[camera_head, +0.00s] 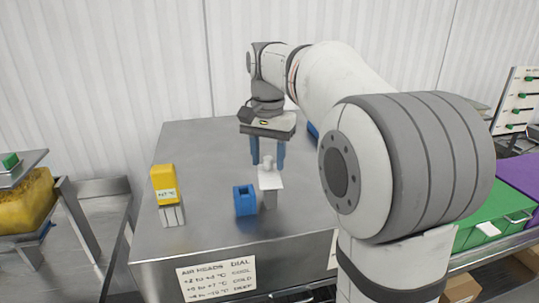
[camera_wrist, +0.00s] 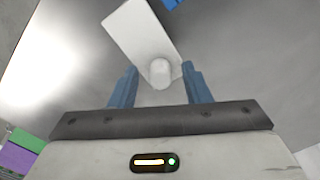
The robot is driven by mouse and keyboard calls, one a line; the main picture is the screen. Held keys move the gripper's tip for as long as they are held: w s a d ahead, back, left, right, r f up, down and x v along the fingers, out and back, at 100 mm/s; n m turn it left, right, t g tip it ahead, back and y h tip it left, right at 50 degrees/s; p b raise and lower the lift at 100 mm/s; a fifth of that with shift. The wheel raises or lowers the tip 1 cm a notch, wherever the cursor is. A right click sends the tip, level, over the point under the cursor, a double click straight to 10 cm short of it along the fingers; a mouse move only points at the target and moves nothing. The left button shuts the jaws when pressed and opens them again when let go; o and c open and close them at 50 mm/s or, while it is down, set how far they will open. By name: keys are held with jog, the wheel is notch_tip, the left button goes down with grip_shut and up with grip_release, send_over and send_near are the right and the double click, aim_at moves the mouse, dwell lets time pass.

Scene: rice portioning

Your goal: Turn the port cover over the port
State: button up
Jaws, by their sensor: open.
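The port cover looks to be the flat white plate (camera_head: 271,180) with a rounded white knob (camera_head: 268,160), on a grey post on the steel table. In the wrist view the plate (camera_wrist: 137,26) reaches up and left from the knob (camera_wrist: 160,73). My gripper (camera_head: 268,164) is open, pointing down, with one blue finger on each side of the knob. In the wrist view a gap shows between the knob and each finger of the gripper (camera_wrist: 159,70). A blue block (camera_head: 245,201) with a dark opening stands just left of the post. I cannot tell surely which opening is the port.
A yellow-topped block (camera_head: 165,184) with a temperature label stands on the steel table (camera_head: 200,150) at left. A written card (camera_head: 216,277) hangs on the table's front. Green (camera_head: 490,222) and purple bins are at right. The left of the tabletop is mostly clear.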

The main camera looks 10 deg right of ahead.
grip_shut()
dwell(0.4)
